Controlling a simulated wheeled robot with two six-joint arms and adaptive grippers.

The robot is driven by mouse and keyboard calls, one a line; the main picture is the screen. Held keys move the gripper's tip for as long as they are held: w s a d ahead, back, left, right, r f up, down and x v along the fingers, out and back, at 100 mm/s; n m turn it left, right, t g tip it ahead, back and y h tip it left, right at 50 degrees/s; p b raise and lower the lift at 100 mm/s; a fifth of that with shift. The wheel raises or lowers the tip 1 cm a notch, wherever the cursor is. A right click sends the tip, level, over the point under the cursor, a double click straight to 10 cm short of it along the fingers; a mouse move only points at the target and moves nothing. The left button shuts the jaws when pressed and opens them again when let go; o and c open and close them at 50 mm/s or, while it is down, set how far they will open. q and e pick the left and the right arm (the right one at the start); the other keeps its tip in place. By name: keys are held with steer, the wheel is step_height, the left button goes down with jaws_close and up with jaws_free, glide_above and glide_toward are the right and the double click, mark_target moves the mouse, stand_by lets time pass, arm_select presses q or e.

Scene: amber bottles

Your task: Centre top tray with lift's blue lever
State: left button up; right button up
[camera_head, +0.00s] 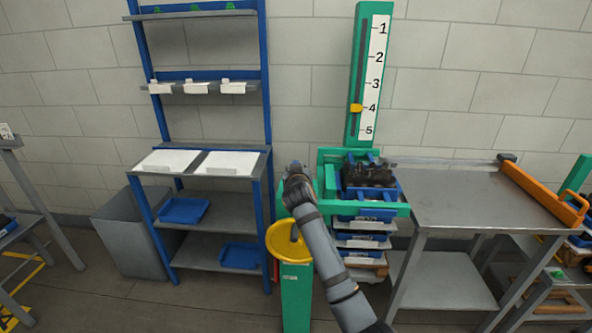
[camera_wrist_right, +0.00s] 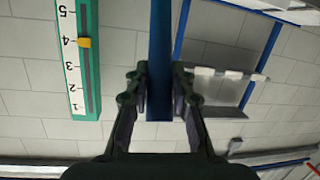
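The green lift (camera_head: 330,190) stands in the middle of the head view. Its top tray (camera_head: 368,215), blue with dark contents, sits within the green frame; I cannot tell how well centred it is. My right arm reaches from the bottom to the lift's left side, and its gripper (camera_head: 297,172) is there, its fingers small and partly hidden. In the right wrist view, the blue lever (camera_wrist_right: 160,50) stands between the fingers of my right gripper (camera_wrist_right: 160,90), which appear closed against both sides. The lever is hidden in the head view. My left gripper is not in view.
A yellow handwheel (camera_head: 285,240) is left of my arm. More trays (camera_head: 362,244) are stacked below. The scale's yellow pointer (camera_head: 356,107) is near 4. A metal table (camera_head: 455,190) with an orange bar (camera_head: 540,193) stands right; a blue shelf rack (camera_head: 215,225) stands left.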

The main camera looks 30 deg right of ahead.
steer(key=o, duration=0.5)
steer(key=shift+s+f, duration=0.1)
steer(key=shift+a, duration=0.1)
steer(key=v, duration=1.2)
